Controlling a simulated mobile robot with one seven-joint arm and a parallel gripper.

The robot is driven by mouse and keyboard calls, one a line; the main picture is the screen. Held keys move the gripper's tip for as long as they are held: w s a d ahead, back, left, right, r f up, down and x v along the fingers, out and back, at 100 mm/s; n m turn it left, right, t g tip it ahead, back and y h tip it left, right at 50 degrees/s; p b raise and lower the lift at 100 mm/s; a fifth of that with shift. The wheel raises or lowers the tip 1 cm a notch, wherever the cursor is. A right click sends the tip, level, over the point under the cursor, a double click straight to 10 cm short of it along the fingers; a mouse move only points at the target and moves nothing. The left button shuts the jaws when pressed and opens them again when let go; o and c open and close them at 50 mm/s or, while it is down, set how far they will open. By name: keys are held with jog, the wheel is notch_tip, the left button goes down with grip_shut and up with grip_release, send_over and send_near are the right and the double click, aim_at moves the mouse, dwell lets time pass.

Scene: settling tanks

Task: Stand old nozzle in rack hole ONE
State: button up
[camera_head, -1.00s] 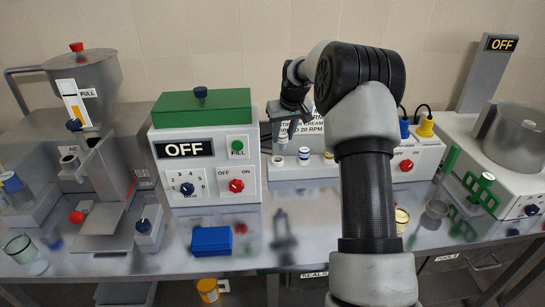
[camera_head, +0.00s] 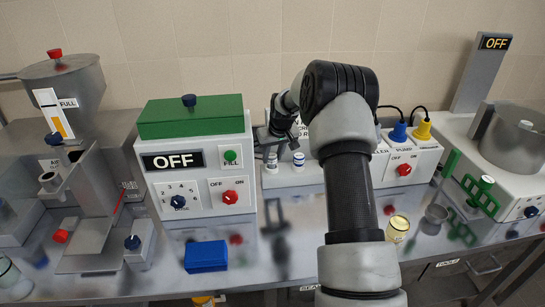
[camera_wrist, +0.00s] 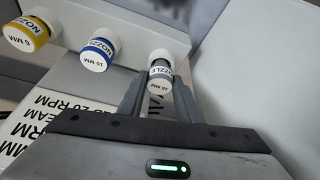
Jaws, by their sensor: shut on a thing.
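My gripper (camera_wrist: 158,90) is shut on a small nozzle (camera_wrist: 160,72) with a white cap and a grey band, its label reading NOZZLE and what looks like 20 MM. The nozzle also shows in the head view (camera_head: 272,160), at the left end of a white block (camera_head: 290,178), below my gripper (camera_head: 273,143). I cannot tell whether it is seated in the block or lifted. A blue-banded 10 MM nozzle (camera_wrist: 97,52) and a yellow-banded 6 MM nozzle (camera_wrist: 27,35) stand beside it. No hole marked ONE is legible.
A control box (camera_head: 195,165) with a green top and an OFF display stands close left of my gripper. A blue box (camera_head: 206,256) lies on the steel bench.

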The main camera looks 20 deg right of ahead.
jog(key=shift+f, duration=0.3)
jog(key=shift+f, duration=0.1)
jog(key=shift+f, duration=0.15)
jog(key=o, duration=1)
jog(key=shift+o, duration=0.2)
jog(key=shift+r, duration=0.65)
jog(key=v, duration=1.1)
jog(key=shift+s, duration=0.25)
